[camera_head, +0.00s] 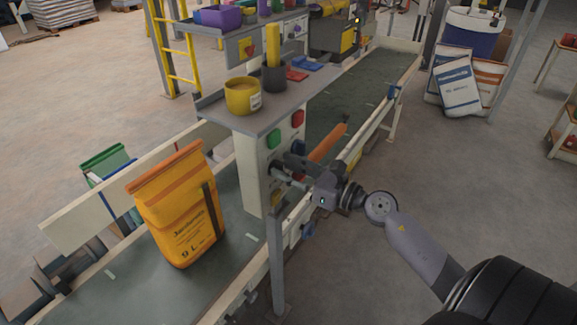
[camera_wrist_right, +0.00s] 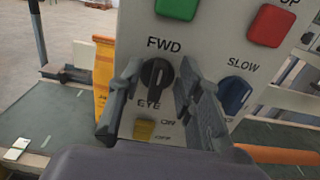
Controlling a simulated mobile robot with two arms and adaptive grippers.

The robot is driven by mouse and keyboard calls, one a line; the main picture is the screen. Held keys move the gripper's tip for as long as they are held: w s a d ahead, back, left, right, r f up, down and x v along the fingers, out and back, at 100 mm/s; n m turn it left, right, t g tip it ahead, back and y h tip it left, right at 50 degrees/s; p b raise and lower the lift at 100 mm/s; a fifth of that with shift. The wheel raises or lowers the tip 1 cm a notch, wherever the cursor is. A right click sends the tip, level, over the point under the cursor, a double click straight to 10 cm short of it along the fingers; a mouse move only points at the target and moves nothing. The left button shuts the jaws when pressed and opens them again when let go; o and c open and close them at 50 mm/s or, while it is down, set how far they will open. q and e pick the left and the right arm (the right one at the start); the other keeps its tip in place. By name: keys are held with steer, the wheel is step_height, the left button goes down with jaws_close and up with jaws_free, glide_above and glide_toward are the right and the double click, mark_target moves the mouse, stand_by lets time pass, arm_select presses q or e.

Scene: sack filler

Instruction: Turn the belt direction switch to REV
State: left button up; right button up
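The belt direction switch (camera_wrist_right: 157,77) is a black knob on the pale control panel (camera_wrist_right: 205,50), under the label FWD in the right wrist view. Its pointer looks roughly upright, towards FWD. In the head view the panel (camera_head: 250,165) stands beside the belt, and my gripper hides the switch. My right gripper (camera_wrist_right: 158,85) is open at the panel, one finger on each side of the knob; narrow gaps seem to show beside it. It also shows in the head view (camera_head: 281,168). No REV label is readable. My left gripper is not in view.
A blue knob (camera_wrist_right: 235,95) marked SLOW is close right of my fingers. Green (camera_head: 274,138) and red (camera_head: 298,117) buttons are above. A yellow EYE switch (camera_wrist_right: 144,130) is below. An orange sack (camera_head: 178,215) stands on the belt (camera_head: 130,285).

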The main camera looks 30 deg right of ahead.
steer(key=shift+c, duration=0.5)
jaws_close()
